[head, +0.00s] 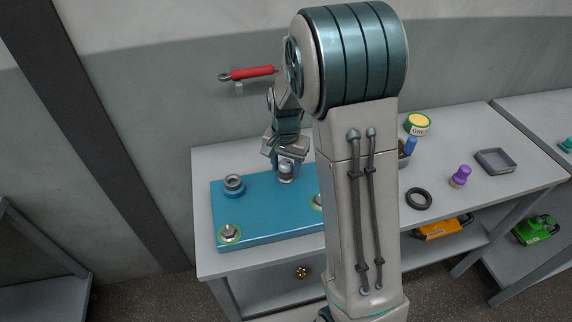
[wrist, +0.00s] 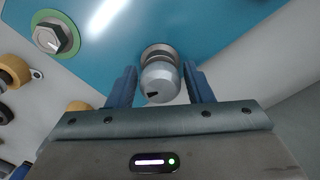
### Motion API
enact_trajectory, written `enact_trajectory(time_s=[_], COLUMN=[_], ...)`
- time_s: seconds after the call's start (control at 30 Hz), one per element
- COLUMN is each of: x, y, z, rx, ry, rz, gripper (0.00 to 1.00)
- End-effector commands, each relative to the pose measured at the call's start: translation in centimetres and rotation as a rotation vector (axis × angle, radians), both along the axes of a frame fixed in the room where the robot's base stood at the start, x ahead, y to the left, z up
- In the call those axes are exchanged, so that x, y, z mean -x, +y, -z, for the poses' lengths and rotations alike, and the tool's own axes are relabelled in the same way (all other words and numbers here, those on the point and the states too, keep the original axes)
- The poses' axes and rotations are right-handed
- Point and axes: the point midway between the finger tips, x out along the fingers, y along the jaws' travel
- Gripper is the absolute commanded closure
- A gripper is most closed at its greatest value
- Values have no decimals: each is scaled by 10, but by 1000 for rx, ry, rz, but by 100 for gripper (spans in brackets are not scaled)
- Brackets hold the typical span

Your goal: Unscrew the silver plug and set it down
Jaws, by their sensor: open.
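The silver plug (wrist: 160,80) is a rounded metal knob with a dark mark, seated in a ring on the blue block. It also shows in the head view (head: 285,168), partly covered by my gripper. My gripper (wrist: 165,90) is open, with one blue finger on each side of the plug. A small space shows between each finger and the plug. In the head view my gripper (head: 285,160) is over the back of the blue block (head: 265,228). The block's right end is hidden behind my arm.
On the table stand a black ring (head: 418,199), a purple peg (head: 460,176), a grey tray (head: 495,161) and a yellow-green tin (head: 417,124). A red-handled tool (head: 250,73) hangs on the wall.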

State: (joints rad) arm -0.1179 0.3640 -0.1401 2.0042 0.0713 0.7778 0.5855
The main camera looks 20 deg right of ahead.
Motion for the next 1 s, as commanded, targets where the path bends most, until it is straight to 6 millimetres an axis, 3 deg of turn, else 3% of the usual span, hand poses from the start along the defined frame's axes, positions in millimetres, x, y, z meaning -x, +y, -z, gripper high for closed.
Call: enact_trajectory(time_s=[0.2,1.0], x=[0,0], y=[1,0], z=[0,-1], rx=[0,1], ry=[1,1], rz=[131,335], gripper=[54,54])
